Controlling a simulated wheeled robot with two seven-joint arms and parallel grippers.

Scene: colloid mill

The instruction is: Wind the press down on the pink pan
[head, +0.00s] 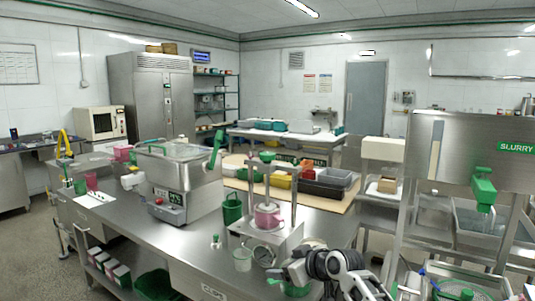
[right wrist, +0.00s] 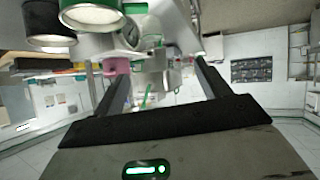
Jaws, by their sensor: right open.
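The press stands on the steel bench in the head view, with two upright posts (head: 293,195), a crossbar and a green knob (head: 267,157) on top. The pink pan (head: 268,217) sits between the posts on the press's pale base (head: 266,240), below the screw. My right gripper (head: 290,273) is low in the head view, in front and to the right of the press, apart from it. In the right wrist view its two fingers (right wrist: 160,74) are spread, with nothing held between them. The pink pan (right wrist: 117,65) shows there beyond one finger. My left gripper is not in view.
A gauge (head: 264,256) is on the base's front. A clear cup (head: 242,259), a green-topped bottle (head: 216,241) and a green mug (head: 232,208) stand left of the press. A steel mill (head: 180,185) is further left; trays (head: 325,182) lie behind.

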